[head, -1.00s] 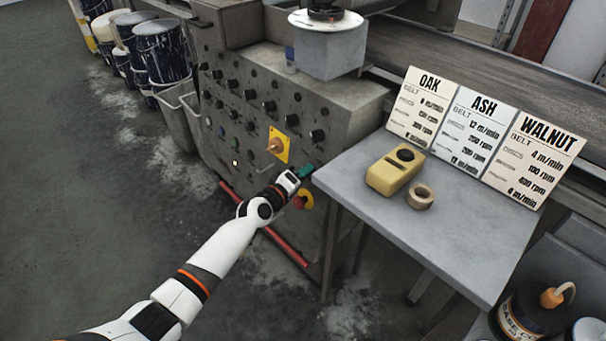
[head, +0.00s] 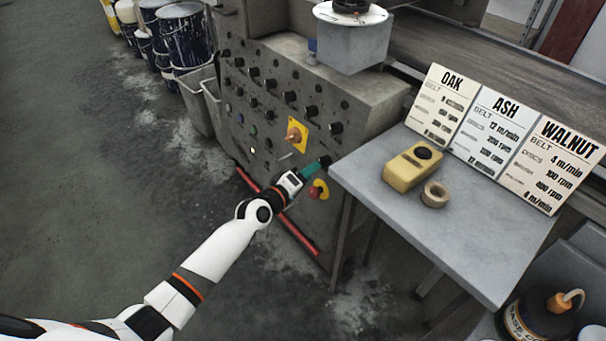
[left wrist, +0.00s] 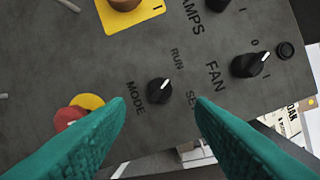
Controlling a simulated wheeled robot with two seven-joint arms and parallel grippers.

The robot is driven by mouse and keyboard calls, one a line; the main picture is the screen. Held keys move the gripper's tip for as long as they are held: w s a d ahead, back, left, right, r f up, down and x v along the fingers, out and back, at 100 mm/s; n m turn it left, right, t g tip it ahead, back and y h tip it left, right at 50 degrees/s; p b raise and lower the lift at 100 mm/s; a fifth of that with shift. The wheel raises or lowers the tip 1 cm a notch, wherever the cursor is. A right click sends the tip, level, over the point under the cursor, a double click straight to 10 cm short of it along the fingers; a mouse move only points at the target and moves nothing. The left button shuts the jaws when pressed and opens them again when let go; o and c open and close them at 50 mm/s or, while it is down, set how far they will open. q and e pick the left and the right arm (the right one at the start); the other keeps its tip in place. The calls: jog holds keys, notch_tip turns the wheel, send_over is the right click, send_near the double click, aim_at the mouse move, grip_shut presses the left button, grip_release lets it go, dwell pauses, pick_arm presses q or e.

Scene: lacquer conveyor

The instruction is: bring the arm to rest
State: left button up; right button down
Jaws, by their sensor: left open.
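My left arm reaches in from the lower left in the head view, and its gripper (head: 318,167) is at the lower right part of the control panel (head: 262,122). In the left wrist view the two green fingers (left wrist: 160,118) are apart with nothing between them. The black MODE knob (left wrist: 159,90) shows beyond the gap between the fingertips, and its white mark points up and right, toward RUN. The FAN knob (left wrist: 250,64) is to its right. My right gripper is not in view.
A red emergency button on a yellow disc (head: 318,190) sits just below the gripper. A yellow plate with an orange knob (head: 295,135) is above. The grey table (head: 440,235) stands close on the right, holding a yellow meter (head: 412,168), a tape roll (head: 434,194) and recipe cards. Open floor lies left.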

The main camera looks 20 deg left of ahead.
pick_arm(q)
jog(key=shift+v, duration=1)
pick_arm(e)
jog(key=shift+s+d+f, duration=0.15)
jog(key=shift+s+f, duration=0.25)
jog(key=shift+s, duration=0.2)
pick_arm(q)
jog(key=s+a+f+m+g+y, duration=0.2)
jog(key=s+f+m+g, duration=0.15)
jog(key=s+f, duration=0.95)
jog(key=s+a+f+m+g+y, duration=0.25)
jog(key=s+f+g, duration=0.25)
jog(key=s+f, duration=0.85)
jog(key=s+a+f+m+g+y, duration=0.1)
jog(key=s+f+m+g, duration=0.15)
jog(key=s+f, duration=0.55)
jog(key=s+a+f+m+g+y, duration=0.1)
jog(key=s+f+m+g, duration=0.3)
jog(key=s, duration=0.6)
jog(key=s+a+r+n+t+p, duration=0.1)
jog(key=s+a+r+p, duration=0.1)
jog(key=s+r+p, duration=0.4)
jog(key=s+p, duration=0.3)
jog(key=p, duration=0.4)
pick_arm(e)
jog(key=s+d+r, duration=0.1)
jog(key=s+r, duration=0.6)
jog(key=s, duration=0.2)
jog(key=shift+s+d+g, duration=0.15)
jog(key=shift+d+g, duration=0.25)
